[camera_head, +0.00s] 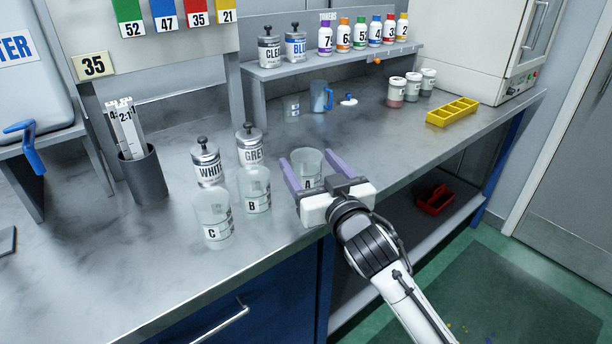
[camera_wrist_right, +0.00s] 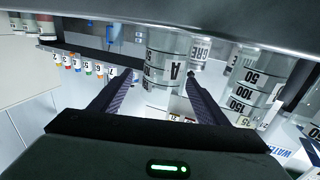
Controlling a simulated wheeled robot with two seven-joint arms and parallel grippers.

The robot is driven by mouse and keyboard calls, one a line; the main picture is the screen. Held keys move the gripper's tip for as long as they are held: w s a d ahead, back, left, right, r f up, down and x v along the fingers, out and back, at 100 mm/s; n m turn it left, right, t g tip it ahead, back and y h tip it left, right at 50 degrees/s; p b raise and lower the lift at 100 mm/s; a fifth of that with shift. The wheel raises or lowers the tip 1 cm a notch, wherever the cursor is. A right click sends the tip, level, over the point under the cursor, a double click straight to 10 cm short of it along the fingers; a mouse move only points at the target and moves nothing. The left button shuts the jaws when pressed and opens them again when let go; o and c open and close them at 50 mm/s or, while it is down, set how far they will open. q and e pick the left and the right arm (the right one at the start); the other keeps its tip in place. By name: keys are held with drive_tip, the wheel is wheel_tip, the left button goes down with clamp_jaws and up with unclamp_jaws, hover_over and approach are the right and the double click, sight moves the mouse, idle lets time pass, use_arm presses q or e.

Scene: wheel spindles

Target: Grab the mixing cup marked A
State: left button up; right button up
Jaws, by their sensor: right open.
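The clear mixing cup marked A (camera_head: 308,167) stands upright on the grey bench near its front edge. In the right wrist view the picture is upside down, and cup A (camera_wrist_right: 165,62) is straight ahead with its A label visible. My right gripper (camera_head: 306,157) is open, and its two purple fingers lie on either side of cup A. The right wrist view shows the fingertips (camera_wrist_right: 157,77) spread across the cup's width. I cannot tell whether either finger touches the cup. My left gripper is not in view.
Cups B (camera_head: 256,190) and C (camera_head: 213,220) stand left of cup A. The WHITE tin (camera_head: 208,165) and GREY tin (camera_head: 249,146) are behind them. A blue-handled jug (camera_head: 320,97) and yellow tray (camera_head: 452,111) are farther back. The bench right of A is clear.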

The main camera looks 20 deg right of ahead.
sight(301, 153)
drive_tip(key=w, duration=0.4)
drive_tip(key=shift+a+r, duration=0.35)
drive_tip(key=shift+w, duration=0.45)
drive_tip(key=c, duration=1.1)
